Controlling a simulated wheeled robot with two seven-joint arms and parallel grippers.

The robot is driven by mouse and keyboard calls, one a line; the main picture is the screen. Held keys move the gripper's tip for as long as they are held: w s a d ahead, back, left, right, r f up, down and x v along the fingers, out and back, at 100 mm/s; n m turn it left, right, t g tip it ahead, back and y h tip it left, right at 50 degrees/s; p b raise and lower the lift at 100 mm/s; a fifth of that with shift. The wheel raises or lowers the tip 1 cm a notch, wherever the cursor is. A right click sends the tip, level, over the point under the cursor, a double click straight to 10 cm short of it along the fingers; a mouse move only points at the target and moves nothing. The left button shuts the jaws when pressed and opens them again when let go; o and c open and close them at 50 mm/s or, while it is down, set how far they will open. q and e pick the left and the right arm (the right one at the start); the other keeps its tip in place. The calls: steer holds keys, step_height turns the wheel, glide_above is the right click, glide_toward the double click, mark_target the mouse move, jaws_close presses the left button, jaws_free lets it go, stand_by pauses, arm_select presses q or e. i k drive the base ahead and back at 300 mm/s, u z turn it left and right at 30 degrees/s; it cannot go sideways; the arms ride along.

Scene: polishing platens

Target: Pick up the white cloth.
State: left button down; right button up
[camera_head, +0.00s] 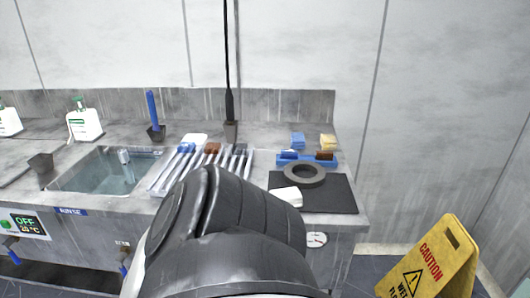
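A small white folded piece that looks like the white cloth (288,195) lies at the left side of a black mat (335,195) on the counter. One of my arm's dark grey links rises large in the lower middle, just left of and in front of the cloth, and may hide part of it. Neither gripper's fingers show, so I cannot see whether anything is held.
A dark grey ring (304,174) lies on the mat behind the cloth. Blue and yellow sponges (328,142) and a blue tray (290,157) stand behind. Left are a brush rack (165,175) and a water-filled sink (105,172). A yellow caution sign (435,262) stands on the floor right.

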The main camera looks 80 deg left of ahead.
mark_target(293, 195)
steer(key=u, duration=2.65)
